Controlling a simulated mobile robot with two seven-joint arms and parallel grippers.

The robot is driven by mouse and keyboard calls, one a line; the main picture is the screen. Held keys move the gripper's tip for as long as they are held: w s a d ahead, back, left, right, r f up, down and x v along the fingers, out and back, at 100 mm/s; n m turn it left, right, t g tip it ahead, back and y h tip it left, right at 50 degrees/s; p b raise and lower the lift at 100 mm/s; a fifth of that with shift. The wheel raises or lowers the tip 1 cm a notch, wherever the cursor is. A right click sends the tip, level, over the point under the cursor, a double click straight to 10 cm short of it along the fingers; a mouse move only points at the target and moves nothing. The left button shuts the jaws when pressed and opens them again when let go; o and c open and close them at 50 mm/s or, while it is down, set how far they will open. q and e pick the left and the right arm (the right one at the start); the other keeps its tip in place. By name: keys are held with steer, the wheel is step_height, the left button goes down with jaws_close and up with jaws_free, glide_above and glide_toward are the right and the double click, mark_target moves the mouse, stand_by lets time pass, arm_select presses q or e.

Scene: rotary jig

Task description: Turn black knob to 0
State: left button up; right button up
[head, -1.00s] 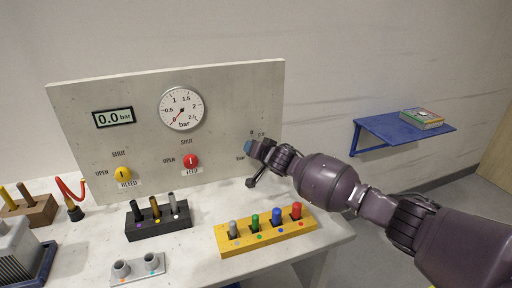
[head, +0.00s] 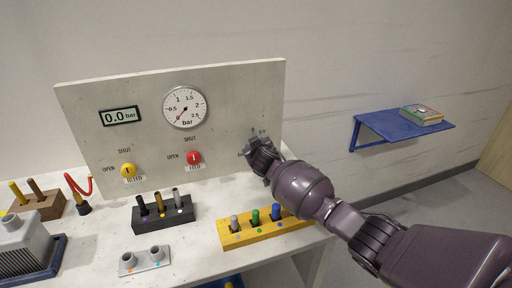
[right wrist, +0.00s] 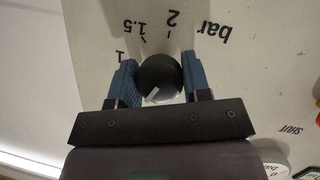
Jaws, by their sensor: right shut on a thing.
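The black knob (right wrist: 158,76) sits on the upright panel and shows in the right wrist view between the blue fingertips of my right gripper (right wrist: 160,82). Both fingers touch its sides, so the gripper is shut on it. A white pointer mark on the knob points to the lower left of that view. The printed scale marks 1, 1.5, 2 and "bar" show around the knob; the 0 mark is not visible. In the head view my right gripper (head: 257,146) is at the panel's right side and hides the knob. My left gripper is not in view.
The panel (head: 235,110) carries a gauge (head: 184,107), a 0.0 bar display (head: 121,116), a yellow knob (head: 128,170) and a red knob (head: 193,158). A yellow block (head: 240,240) with colored pegs stands below my right arm. A blue shelf (head: 400,130) is at right.

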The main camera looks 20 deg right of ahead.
steer(key=shift+f+n+h+b, duration=0.1)
steer(key=shift+n+h+b, duration=0.25)
steer(key=shift+n+h, duration=0.6)
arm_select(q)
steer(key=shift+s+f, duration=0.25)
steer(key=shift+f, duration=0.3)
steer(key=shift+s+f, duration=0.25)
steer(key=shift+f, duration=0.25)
arm_select(e)
steer(key=shift+n+t, duration=0.4)
steer(key=shift+n, duration=0.55)
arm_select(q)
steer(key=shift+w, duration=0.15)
arm_select(e)
steer(key=o, duration=0.9)
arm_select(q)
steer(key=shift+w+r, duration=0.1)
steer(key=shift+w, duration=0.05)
arm_select(e)
steer(key=shift+o, duration=0.2)
steer(key=shift+s, duration=0.1)
